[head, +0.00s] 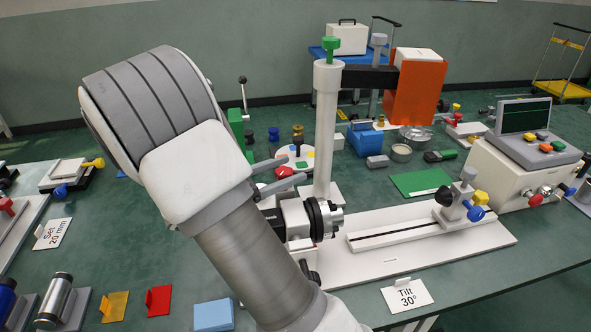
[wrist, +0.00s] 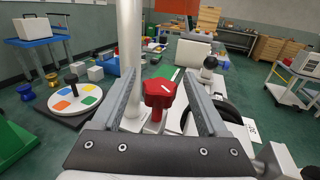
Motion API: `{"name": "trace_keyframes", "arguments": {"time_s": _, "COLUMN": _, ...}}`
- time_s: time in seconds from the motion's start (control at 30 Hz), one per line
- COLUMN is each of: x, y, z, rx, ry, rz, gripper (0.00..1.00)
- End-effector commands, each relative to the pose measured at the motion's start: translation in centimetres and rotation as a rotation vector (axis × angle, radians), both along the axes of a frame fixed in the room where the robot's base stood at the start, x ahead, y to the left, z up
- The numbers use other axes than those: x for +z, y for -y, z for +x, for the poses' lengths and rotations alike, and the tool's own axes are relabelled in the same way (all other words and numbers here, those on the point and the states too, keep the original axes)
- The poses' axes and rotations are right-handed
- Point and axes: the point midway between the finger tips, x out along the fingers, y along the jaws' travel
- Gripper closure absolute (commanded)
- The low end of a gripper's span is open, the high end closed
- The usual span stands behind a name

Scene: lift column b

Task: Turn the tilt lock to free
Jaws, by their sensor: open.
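A red lobed knob (wrist: 160,95), which looks like the tilt lock, is in the middle of the wrist view, by the foot of the white column. A small red part shows beside my fingers in the head view (head: 284,172). My gripper (wrist: 163,76) is open, with one finger on each side of the knob. I see no clear contact between fingers and knob. In the head view my gripper (head: 275,175) is near the white column (head: 325,130), and my arm hides part of the fixture. No lock marking is legible.
A "Tilt 30°" card (head: 406,296) lies in front of the white slotted base (head: 480,242). A black ringed chuck (head: 325,218) is close below my gripper. A round plate with coloured squares (wrist: 78,100) is to the left in the wrist view. A monitor box (head: 515,175) stands at right.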

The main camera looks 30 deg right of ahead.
Motion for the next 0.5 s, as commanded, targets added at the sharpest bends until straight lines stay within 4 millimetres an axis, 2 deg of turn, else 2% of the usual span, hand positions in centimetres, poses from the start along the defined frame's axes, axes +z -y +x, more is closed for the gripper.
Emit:
{"name": "trace_keyframes", "arguments": {"time_s": 0.1, "x": -0.1, "y": 1.6, "z": 0.1, "rx": -0.002, "ry": 0.0, "rz": -0.001, "gripper": 0.23}}
{"name": "trace_keyframes", "arguments": {"time_s": 0.2, "x": -0.1, "y": 2.3, "z": 0.1, "rx": -0.001, "ry": -0.001, "rz": 0.0, "gripper": 0.23}}
{"name": "trace_keyframes", "arguments": {"time_s": 0.5, "x": 0.0, "y": 2.8, "z": 0.2, "rx": 0.0, "ry": -0.001, "rz": -0.001, "gripper": 0.23}}
